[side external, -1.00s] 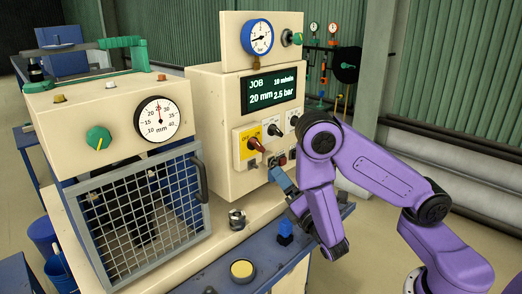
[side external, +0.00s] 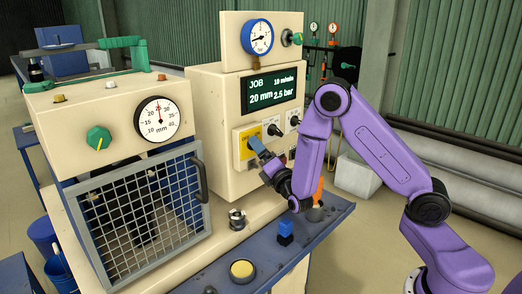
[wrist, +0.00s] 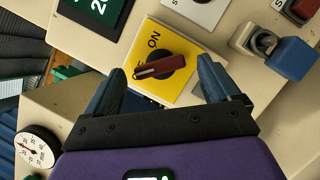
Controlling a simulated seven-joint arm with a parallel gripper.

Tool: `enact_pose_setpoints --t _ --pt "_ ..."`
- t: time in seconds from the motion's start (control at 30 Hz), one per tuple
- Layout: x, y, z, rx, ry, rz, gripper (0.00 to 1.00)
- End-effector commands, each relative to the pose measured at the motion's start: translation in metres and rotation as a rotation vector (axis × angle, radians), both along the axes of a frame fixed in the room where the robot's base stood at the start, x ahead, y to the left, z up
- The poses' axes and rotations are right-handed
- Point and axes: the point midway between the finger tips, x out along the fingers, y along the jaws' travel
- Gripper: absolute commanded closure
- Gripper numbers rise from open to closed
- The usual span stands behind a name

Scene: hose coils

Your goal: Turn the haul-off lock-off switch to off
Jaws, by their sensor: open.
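The lock-off switch is a dark red handle (wrist: 160,67) on a black round base, on a yellow plate (wrist: 182,86) marked ON. The handle lies roughly crosswise in the wrist view, its pale-striped end at the left beside a partly covered label. My gripper (wrist: 158,80) is open, with one blue finger on each side of the handle and gaps visible between. Contact cannot be told.
Two black knobs (side external: 275,130) (side external: 294,120) on white plates are right of the yellow plate. A display (side external: 271,92) is above. A blue ledge (side external: 318,232) with a blue block (side external: 286,229) runs below. A mesh guard (side external: 140,205) stands left.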

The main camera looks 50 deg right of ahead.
Motion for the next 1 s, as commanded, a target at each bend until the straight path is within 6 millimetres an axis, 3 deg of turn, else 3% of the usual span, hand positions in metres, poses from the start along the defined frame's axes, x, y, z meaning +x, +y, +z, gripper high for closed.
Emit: enact_pose_setpoints --t 0.2,0.47,0.5,0.67,1.0 --pt "0.0135 -0.0045 0.0039 -0.002 -0.001 0.001 0.11" --pt "0.0147 -0.0047 0.0041 -0.001 0.0 0.001 0.11" --pt "0.0146 -0.0047 0.004 -0.001 0.0 0.001 0.14" --pt "0.0145 -0.0046 0.0039 -0.001 0.0 0.001 0.65" --pt "0.0143 -0.0057 0.0024 -0.123 0.002 0.0 0.67"
